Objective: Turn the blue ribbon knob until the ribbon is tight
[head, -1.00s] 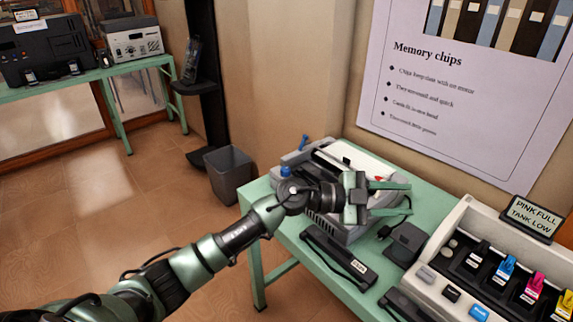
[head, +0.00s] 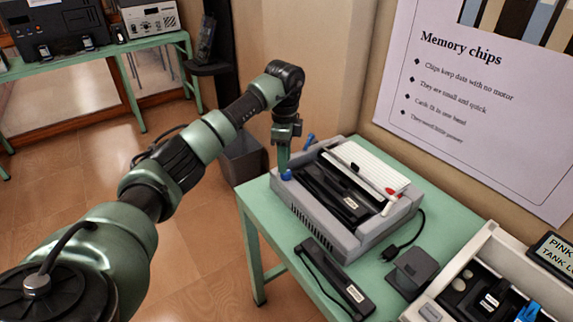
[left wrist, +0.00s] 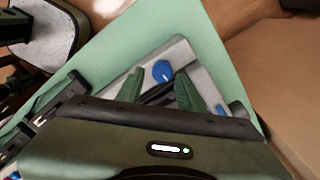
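A grey printer-like machine (head: 318,222) sits on the green table. A blue round knob (head: 286,175) is at its near left corner, and a blue lever (head: 309,140) stands up behind it. My left gripper (head: 283,163) points down right at the knob, partly covering it. In the left wrist view the knob (left wrist: 162,70) shows between the spread fingertips of the gripper (left wrist: 161,76), with space visible around it; I see no clear contact. A black ribbon cartridge (head: 345,200) with a label lies in the machine. The ribbon's tightness cannot be made out. My right gripper is out of view.
A black cartridge (head: 337,280) and a dark grey block (head: 411,272) lie on the green table (head: 451,217) in front of the machine. An ink unit (head: 470,264) is at the right. A grey bin (head: 245,162) stands behind the table's left end.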

